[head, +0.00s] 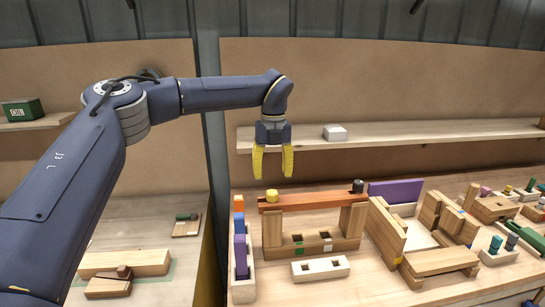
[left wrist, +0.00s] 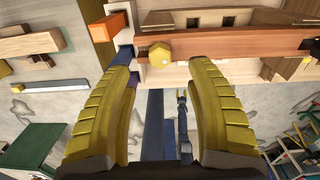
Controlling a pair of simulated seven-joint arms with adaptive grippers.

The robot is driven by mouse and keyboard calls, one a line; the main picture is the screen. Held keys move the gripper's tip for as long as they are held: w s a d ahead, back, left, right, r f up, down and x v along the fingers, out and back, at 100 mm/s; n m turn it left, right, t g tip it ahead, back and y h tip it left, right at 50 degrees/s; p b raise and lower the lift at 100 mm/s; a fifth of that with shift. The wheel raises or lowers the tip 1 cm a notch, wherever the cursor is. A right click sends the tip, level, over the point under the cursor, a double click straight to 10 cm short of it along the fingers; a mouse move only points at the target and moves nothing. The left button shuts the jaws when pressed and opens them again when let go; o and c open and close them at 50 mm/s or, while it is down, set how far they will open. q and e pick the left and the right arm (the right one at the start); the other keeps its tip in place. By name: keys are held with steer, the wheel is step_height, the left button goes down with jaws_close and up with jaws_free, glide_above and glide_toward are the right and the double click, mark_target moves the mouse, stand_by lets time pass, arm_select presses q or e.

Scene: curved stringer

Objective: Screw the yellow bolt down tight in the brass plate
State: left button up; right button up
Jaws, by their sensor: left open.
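The yellow bolt (head: 272,196) stands at the left end of a long orange-brown bar (head: 310,198). In the left wrist view the bolt (left wrist: 160,54) shows its hexagonal head, seen between and just beyond the fingertips. My left gripper (head: 273,176) points down with yellow fingers spread, empty, a little above the bolt and not touching it. Its fingers also fill the left wrist view (left wrist: 162,72). I cannot make out a separate brass plate under the bolt, nor how deep the bolt sits. My right gripper is not in view.
A dark bolt (head: 358,186) stands at the bar's right end. Wooden blocks hold the bar up. A purple board (head: 396,190), a narrow rack (head: 240,250) and a pale slotted block (head: 320,268) stand close by. A shelf (head: 400,133) runs behind.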

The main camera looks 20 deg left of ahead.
mark_target(272, 191)
arm_select(q)
steer(key=shift+f, duration=3.9)
steer(key=shift+a, duration=0.1)
jaws_close()
